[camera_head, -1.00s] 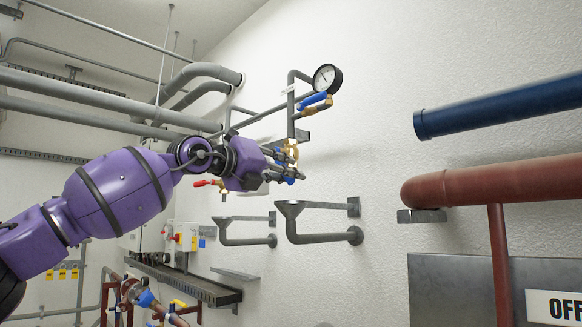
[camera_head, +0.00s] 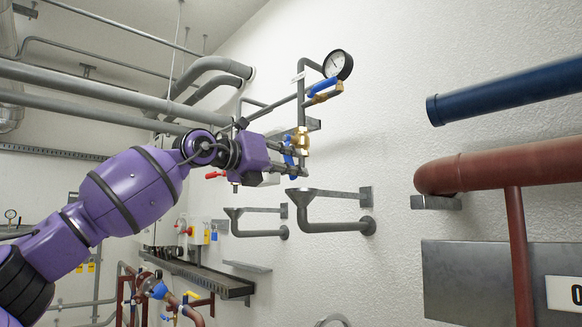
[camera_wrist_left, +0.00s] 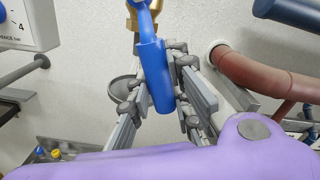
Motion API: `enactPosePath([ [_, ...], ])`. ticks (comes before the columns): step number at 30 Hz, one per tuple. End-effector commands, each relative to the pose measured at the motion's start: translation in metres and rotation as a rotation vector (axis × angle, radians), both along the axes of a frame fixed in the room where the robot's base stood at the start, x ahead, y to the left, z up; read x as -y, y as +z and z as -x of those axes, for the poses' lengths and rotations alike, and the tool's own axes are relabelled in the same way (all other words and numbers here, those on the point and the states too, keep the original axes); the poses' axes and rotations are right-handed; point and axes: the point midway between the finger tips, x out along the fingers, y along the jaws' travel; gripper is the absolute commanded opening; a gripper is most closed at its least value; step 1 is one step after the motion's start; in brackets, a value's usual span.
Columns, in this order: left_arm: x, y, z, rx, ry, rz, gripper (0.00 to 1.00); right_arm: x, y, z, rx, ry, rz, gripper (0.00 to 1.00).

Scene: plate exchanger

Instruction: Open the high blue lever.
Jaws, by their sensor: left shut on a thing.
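The blue lever (camera_head: 288,149) sits on a brass valve (camera_head: 302,140) on the grey vertical pipe below the pressure gauge. My left gripper (camera_head: 292,162) is at this lever, just left of the valve in the head view. In the left wrist view, the lever (camera_wrist_left: 155,75) runs between the two grey fingers of my left gripper (camera_wrist_left: 160,95), which are shut on it. Its upper end meets the brass fitting (camera_wrist_left: 133,18). A second blue lever (camera_head: 322,86) is higher up, beside the gauge. My right gripper is not in view.
The pressure gauge (camera_head: 338,64) is above the valve. A red lever (camera_head: 214,175) is left of my gripper. A dark blue pipe (camera_head: 500,90) and a red-brown pipe (camera_head: 500,165) run at the right. The wall between is clear.

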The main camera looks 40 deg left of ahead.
Motion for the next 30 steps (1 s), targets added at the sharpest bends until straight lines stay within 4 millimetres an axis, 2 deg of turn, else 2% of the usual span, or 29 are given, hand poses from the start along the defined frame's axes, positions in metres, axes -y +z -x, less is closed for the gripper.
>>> enactPosePath([
  [2,0.000,0.000,0.000,0.000,0.000,0.001,0.00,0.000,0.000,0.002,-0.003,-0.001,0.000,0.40],
  [3,0.000,0.000,0.000,0.000,0.000,0.001,0.23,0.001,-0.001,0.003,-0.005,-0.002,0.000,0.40],
  [6,0.000,0.000,0.000,0.000,0.000,0.002,0.37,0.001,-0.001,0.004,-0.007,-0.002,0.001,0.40],
  [7,0.000,0.000,0.000,0.000,0.000,0.002,0.38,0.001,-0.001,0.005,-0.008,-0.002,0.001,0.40],
  [22,0.001,0.002,0.001,0.001,-0.001,0.015,0.38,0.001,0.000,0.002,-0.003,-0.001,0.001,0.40],
  [30,0.013,0.013,0.004,-0.012,0.001,0.196,0.38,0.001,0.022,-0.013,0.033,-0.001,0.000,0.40],
])
